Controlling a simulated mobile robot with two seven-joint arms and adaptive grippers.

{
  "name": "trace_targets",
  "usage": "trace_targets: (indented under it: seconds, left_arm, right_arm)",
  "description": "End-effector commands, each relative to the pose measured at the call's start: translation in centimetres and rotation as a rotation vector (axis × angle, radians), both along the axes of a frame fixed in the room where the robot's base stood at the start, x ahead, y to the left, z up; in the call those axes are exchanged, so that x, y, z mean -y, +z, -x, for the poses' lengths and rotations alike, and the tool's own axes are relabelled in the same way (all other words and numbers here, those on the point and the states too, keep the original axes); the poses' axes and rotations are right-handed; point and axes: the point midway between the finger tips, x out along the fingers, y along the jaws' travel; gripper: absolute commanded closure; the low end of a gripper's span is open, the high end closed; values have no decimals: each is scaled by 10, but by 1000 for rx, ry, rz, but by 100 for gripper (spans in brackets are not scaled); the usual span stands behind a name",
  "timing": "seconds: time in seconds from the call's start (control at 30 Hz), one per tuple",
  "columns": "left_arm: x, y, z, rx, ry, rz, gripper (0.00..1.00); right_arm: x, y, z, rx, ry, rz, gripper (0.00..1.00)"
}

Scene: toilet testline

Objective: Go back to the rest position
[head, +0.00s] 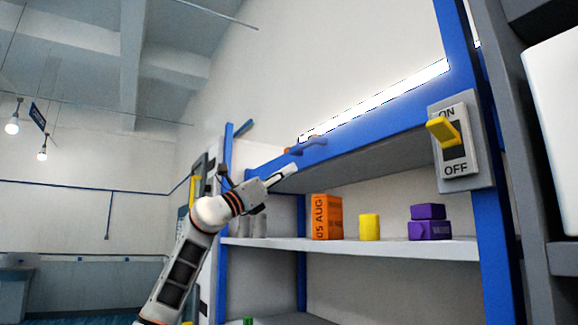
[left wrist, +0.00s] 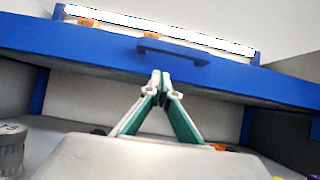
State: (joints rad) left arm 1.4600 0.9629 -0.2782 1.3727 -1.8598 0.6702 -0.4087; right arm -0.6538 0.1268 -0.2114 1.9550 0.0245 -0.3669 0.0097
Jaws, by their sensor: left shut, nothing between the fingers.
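My left gripper (head: 284,174) is in front of the blue shelf unit, just below its raised blue front panel (head: 372,118). It is shut and empty. In the left wrist view its two fingertips (left wrist: 160,78) meet, below a dark blue handle (left wrist: 172,50) on the panel. The handle also shows in the head view (head: 307,146), above the gripper. The fingers look apart from the handle. My left arm comes up from the lower left. My right gripper is not in view.
A yellow ON/OFF switch (head: 443,132) is on the blue frame at right. Open room lies to the left.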

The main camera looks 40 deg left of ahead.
Motion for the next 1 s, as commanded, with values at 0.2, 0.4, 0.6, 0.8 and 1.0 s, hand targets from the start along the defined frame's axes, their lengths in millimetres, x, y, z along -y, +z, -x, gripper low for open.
trace_targets:
  seconds: [0.2, 0.4, 0.6, 0.8, 1.0]
  left_arm:
    - [-13, -30, 42, 1, 5, -5, 100]
    - [-20, -45, 67, 2, 4, -3, 100]
    - [-22, -49, 78, 4, 2, -2, 100]
    - [-22, -48, 79, 5, 2, -1, 100]
    - [-23, -48, 80, 5, 2, -1, 100]
  right_arm:
    - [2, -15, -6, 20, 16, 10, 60]
    - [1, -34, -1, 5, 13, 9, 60]
    - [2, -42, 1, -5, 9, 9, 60]
    - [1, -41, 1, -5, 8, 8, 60]
    - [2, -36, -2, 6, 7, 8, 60]
